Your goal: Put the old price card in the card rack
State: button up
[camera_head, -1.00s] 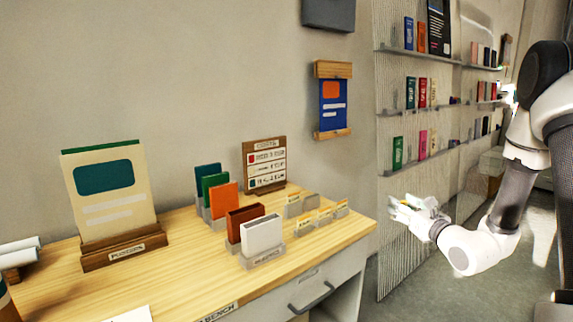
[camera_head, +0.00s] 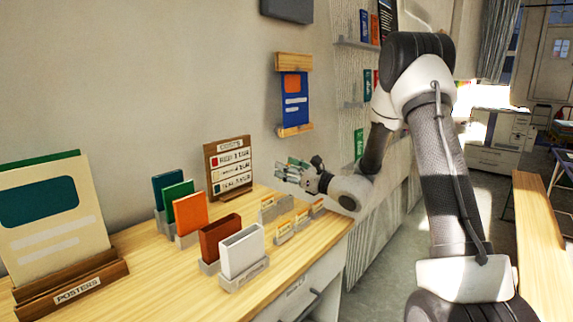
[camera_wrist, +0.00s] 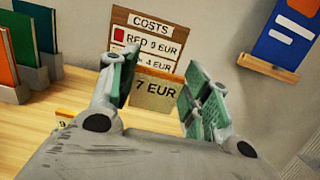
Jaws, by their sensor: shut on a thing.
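My gripper (camera_head: 293,172) is above the back right part of the wooden bench. In the wrist view its two green-padded fingers (camera_wrist: 160,88) stand apart, with a tan card reading "7 EUR" (camera_wrist: 155,98) between them. The fingers are shut on this card, which has an orange top strip. In the head view the card is too small to make out. Grey card holders (camera_head: 270,208) and small orange-topped cards in holders (camera_head: 284,232) stand on the bench below. One card's corner, reading "9" (camera_wrist: 63,123), shows at the lower left of the wrist view.
A wooden COSTS board (camera_head: 230,165) stands at the back of the bench (camera_head: 150,268). Coloured booklets (camera_head: 190,212) and a brown and white box pair (camera_head: 242,250) stand left of the card holders. A poster stand (camera_head: 75,285) is far left. A blue poster (camera_head: 295,98) hangs behind.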

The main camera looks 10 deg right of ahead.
jog(key=shift+d+f, duration=0.1)
jog(key=shift+f, duration=2.75)
jog(key=shift+s+f, duration=0.1)
jog(key=shift+f, duration=0.5)
jog(key=shift+f, duration=0.1)
jog(key=o, duration=0.8)
jog(key=shift+o, duration=0.2)
jog(key=o, duration=0.4)
